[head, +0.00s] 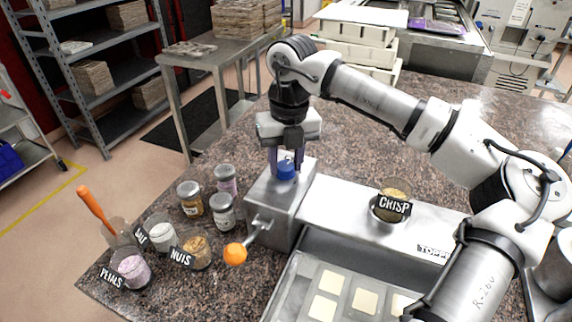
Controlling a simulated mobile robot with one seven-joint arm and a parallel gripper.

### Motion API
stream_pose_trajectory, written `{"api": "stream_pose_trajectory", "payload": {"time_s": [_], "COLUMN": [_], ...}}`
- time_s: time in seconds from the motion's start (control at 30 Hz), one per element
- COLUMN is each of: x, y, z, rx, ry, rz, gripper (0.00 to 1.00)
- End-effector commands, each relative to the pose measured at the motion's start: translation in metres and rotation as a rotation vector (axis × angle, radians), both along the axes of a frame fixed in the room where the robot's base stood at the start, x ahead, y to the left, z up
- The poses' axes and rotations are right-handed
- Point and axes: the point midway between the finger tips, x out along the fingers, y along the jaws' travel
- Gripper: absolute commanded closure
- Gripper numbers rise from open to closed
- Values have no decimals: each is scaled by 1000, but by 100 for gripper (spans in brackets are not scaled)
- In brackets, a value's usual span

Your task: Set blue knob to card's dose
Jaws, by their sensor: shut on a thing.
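The blue knob (286,171) sits on top of the grey metal dosing box (268,205). My gripper (287,163) points straight down over the box, with its fingers shut on the knob. The fingers partly hide the knob, and I cannot make out its pointer or any scale marks. I cannot pick out a card with a readable dose. A dark label reading CRISP (394,204) stands in front of a cup of crumbs (392,187) on the machine's top.
A lever with an orange ball (235,254) sticks out at the box's front left. Several jars and cups stand left, labelled NUTS (182,258) and PETALS (112,277). A mould tray (300,290) with pale squares lies in front. Bare counter (365,130) lies behind.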

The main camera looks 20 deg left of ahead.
Motion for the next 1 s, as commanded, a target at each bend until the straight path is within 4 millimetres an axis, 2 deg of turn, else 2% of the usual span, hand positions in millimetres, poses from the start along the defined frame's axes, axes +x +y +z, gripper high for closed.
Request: {"api": "stream_pose_trajectory", "payload": {"time_s": [0.5,1.0], "x": [0,0], "y": [1,1], "z": [0,1], "rx": [2,2], "ry": [-2,-2], "rz": [276,308], "gripper": [88,88]}}
